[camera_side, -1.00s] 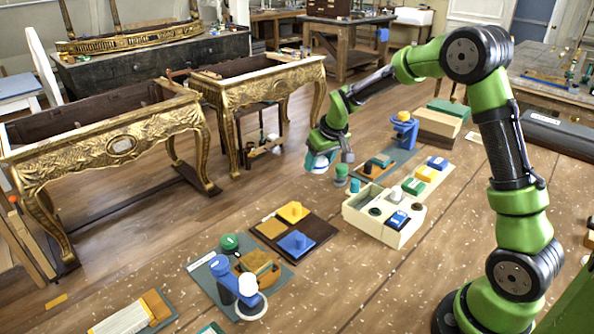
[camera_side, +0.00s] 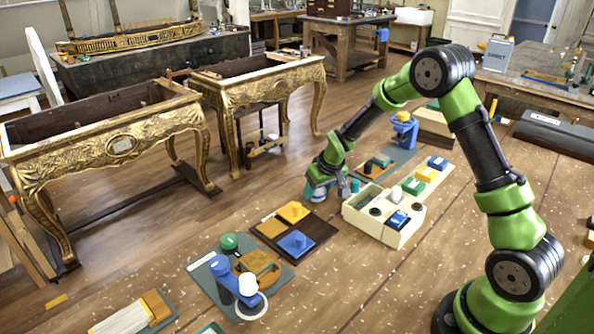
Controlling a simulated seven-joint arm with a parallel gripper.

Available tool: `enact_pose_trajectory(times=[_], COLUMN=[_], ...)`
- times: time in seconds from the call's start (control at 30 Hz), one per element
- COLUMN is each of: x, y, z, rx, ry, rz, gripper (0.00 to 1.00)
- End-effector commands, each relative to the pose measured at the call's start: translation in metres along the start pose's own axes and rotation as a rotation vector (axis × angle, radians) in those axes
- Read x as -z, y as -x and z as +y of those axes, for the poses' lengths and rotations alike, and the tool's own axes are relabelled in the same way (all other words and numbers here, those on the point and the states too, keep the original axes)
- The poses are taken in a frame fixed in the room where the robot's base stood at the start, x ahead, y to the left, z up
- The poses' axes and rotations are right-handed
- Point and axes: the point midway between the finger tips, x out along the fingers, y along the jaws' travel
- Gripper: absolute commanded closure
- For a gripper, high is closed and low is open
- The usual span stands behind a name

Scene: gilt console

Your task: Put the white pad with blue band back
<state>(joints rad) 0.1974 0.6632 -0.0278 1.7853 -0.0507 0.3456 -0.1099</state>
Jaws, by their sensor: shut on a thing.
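My gripper (camera_side: 318,186) is low over the bench, just left of the cream box, with its fingers pointing down. It is shut on the white pad with blue band (camera_side: 316,194), of which a small white and blue part shows below the fingers. I cannot tell whether the pad touches the bench. The cream box (camera_side: 384,238) stands to the right of my gripper. It has dark round openings, a white knobbed piece (camera_side: 396,192) and a blue block (camera_side: 397,220).
A dark board (camera_side: 318,237) with yellow, orange and blue pieces lies in front of my gripper. A teal cylinder (camera_side: 355,185) stands close on its right. A grey mat (camera_side: 213,290) with a blue stand is nearer. Gilt consoles (camera_side: 122,146) stand at left. Bare bench lies at front right.

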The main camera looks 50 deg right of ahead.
Motion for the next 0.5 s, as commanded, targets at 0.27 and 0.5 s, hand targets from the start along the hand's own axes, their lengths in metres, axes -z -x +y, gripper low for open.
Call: enact_pose_trajectory(times=[0.27, 0.5], x=[-0.0006, -0.0002], y=[-0.0016, -0.0008], z=[-0.0001, -0.0001], rx=[0.000, 0.000], ry=[0.000, 0.000], rz=[0.000, 0.000], gripper=[0.19, 0.19])
